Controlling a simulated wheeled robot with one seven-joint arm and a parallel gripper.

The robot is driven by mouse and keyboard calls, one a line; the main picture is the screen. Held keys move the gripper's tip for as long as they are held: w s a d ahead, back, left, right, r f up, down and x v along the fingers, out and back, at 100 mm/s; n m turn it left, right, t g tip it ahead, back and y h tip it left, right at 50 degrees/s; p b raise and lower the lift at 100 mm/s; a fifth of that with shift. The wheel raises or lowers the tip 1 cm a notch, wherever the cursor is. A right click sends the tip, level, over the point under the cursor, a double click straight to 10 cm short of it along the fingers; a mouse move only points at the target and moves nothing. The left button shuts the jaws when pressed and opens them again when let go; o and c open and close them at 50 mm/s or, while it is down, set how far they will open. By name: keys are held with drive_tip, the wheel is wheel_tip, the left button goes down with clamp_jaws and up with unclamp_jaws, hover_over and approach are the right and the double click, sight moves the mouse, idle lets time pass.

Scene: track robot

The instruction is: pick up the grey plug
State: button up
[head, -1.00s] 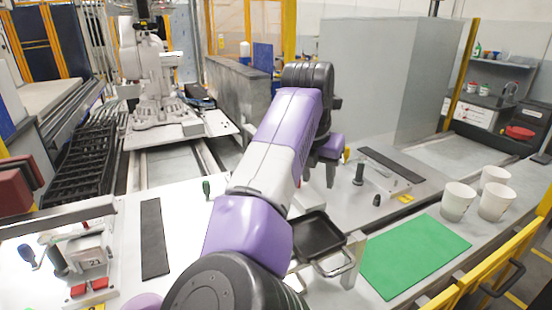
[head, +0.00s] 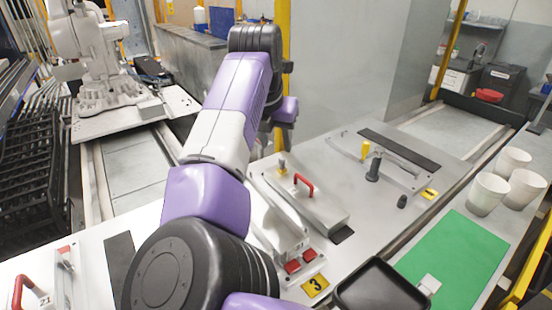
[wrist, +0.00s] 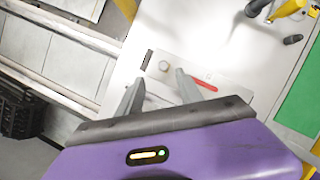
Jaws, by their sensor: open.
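A small dark grey plug (head: 402,201) stands on the white table, left of the green mat. It also shows in the wrist view (wrist: 292,39) near the upper right. A taller dark grey peg with a wide base (head: 373,168) stands behind it, beside a yellow plug (head: 365,150). My gripper (wrist: 160,78) is open and empty. It points over the table near a plate with a red handle, well to the left of the small plug.
A black tray (head: 380,288) is at the near edge, and a green mat (head: 452,262) and white cups (head: 487,194) are at the right. A grey partition (head: 340,70) stands behind.

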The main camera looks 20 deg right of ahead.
sight(282, 159)
drive_tip(key=shift+d+p+x, duration=0.15)
drive_tip(key=shift+p+x, duration=0.45)
drive_tip(key=shift+x, duration=1.1)
drive_tip(key=shift+d+p+x, duration=0.15)
drive_tip(key=shift+p+x, duration=0.4)
drive_tip(key=shift+x, duration=1.1)
drive_tip(key=shift+s, duration=0.2)
clamp_jaws()
